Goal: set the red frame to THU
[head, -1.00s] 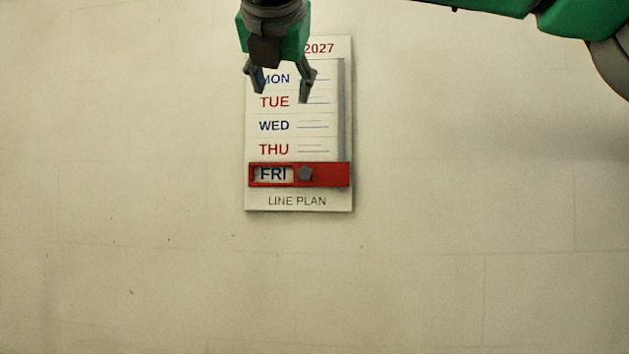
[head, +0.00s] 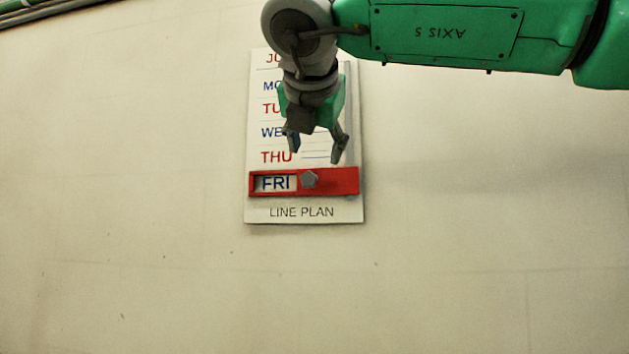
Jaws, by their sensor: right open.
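The red frame (head: 340,181) is a flat red bar across the lower part of a white day board (head: 256,222). Its window (head: 276,183) surrounds FRI. A grey knob (head: 309,180) sits on the bar just right of the window. The THU row (head: 276,157) is directly above the frame. My right gripper (head: 316,154) is open and empty, pointing down in front of the WED and THU rows, a little above the knob in the picture. It hides parts of the upper rows. My left gripper is not in view.
My right arm crosses the top right of the view. LINE PLAN is printed on the board below the frame. The pale wall (head: 140,180) around the board is bare, with free room left, right and below. Dark rails (head: 40,10) show at the top left.

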